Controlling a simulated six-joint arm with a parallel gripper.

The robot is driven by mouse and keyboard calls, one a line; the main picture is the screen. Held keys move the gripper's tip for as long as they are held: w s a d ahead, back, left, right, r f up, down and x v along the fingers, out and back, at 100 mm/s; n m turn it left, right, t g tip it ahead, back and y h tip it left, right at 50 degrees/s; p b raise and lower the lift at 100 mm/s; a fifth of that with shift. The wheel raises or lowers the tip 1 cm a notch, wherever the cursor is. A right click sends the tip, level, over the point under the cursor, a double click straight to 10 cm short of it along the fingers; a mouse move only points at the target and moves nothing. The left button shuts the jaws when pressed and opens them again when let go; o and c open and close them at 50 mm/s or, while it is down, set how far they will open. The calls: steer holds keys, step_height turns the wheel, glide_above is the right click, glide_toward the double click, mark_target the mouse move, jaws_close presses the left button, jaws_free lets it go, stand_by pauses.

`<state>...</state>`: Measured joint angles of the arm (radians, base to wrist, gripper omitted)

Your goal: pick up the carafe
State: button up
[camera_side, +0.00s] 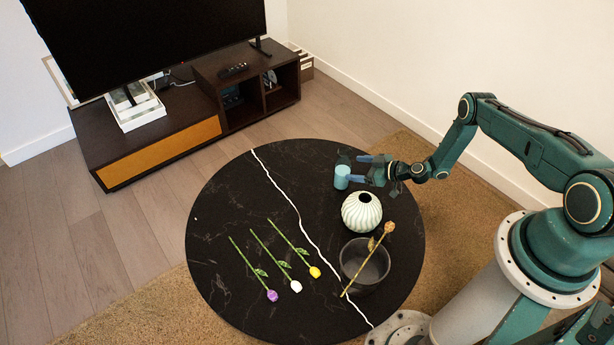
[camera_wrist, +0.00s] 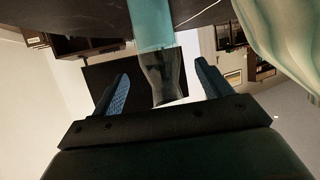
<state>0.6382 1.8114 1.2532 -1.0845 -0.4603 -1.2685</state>
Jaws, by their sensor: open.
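The carafe stands upright near the far right edge of the black round table, with a light blue lower body (camera_side: 342,178) and a dark see-through upper part. In the wrist view, upside down, its blue body (camera_wrist: 150,24) is at the top and its dark glass neck (camera_wrist: 162,78) hangs below. My gripper (camera_side: 362,169) is open and level, just right of the carafe, its fingers pointing left towards it. In the wrist view my blue fingertips (camera_wrist: 161,70) frame the neck, with gaps on both sides. I cannot tell how deep the carafe sits between them.
A pale ribbed vase (camera_side: 361,212) stands close by the carafe, also at the wrist view's top right (camera_wrist: 285,45). A dark pot (camera_side: 366,264) has a dried stem (camera_side: 368,258) leaning across it. Several tulips (camera_side: 272,250) lie left. The table's left (camera_side: 225,210) is clear.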

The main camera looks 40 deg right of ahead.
mark_target(351, 167)
steer(key=shift+w+a+f, duration=0.15)
steer(key=shift+w+f, duration=0.05)
steer(key=shift+w, duration=0.2)
steer(key=shift+w, duration=0.1)
steer(key=shift+x, duration=2.5)
steer(key=shift+r, duration=0.1)
steer(key=c, duration=1.5)
steer(key=shift+r, duration=0.1)
step_height(351, 167, up, 20)
